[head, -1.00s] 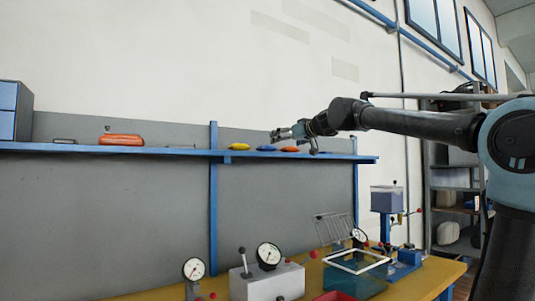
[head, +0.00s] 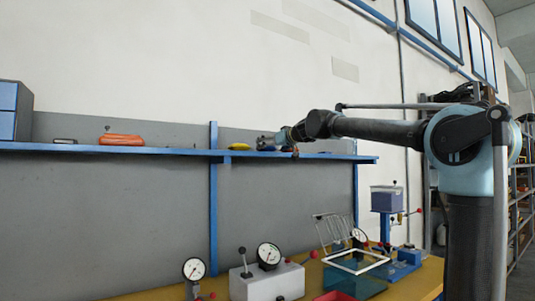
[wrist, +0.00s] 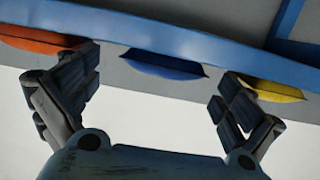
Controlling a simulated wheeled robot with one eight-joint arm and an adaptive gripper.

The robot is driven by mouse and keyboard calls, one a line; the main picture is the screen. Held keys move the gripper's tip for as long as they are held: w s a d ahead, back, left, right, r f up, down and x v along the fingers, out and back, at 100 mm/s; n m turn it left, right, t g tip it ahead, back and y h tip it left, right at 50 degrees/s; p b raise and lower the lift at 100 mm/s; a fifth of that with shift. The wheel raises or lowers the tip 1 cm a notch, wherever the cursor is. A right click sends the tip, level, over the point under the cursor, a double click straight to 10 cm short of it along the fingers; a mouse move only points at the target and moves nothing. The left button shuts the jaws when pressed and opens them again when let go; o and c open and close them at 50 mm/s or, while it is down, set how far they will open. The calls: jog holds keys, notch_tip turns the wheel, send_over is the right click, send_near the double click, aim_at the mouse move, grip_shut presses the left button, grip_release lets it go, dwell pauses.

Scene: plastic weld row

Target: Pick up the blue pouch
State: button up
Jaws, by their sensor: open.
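My gripper (wrist: 158,92) is open and empty, low over the shelf. In the wrist view the left finger overlaps the orange pouch (wrist: 40,42), and the right finger is close to the yellow pouch (wrist: 270,90); I cannot tell if they touch.
The blue shelf (head: 100,150) carries an orange case (head: 122,139) at the left and a blue drawer box (head: 14,112) at its far end.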

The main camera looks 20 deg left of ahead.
jog(key=shift+x, duration=2)
jog(key=shift+r, duration=0.1)
jog(key=shift+c, duration=0.2)
jog(key=c, duration=1)
jog(key=shift+r, duration=0.1)
